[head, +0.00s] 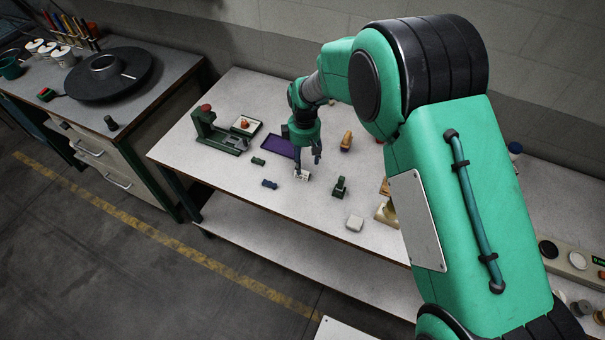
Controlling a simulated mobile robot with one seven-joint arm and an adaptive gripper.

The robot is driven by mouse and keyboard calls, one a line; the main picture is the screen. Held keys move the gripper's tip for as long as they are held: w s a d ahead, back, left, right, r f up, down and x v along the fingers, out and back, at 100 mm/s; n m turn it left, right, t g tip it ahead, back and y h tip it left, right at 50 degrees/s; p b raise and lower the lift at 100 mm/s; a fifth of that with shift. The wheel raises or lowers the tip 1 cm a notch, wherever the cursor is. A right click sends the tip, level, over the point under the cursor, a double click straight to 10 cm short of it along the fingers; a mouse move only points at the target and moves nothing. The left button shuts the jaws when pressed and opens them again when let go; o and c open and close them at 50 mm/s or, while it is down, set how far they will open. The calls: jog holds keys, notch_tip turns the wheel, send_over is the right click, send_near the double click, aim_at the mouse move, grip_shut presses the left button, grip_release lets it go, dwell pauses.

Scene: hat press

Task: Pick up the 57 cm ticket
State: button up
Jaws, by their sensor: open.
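A small white piece with dark marks (301,174) lies on the white workbench (240,98), just below my gripper in the picture. It may be the 57 cm ticket, but its marks are too small to read. My gripper (309,166) points down at it, with its fingers apart and nothing seen between them. The fingers are at or just above the piece; I cannot tell whether they touch it. One finger partly covers its upper right side.
A purple tray (277,146) lies just left of my gripper. A green press (217,133) stands further left. A dark green block (340,187), a pale block (355,223) and a wooden piece (346,141) stand to the right. Small dark pieces (269,184) lie nearer the front edge.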

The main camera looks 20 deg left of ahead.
jog(key=shift+f, duration=0.15)
jog(key=shift+a+f+b, duration=0.15)
jog(key=shift+f+b, duration=0.3)
jog(key=shift+f, duration=2.05)
jog(key=c, duration=0.8)
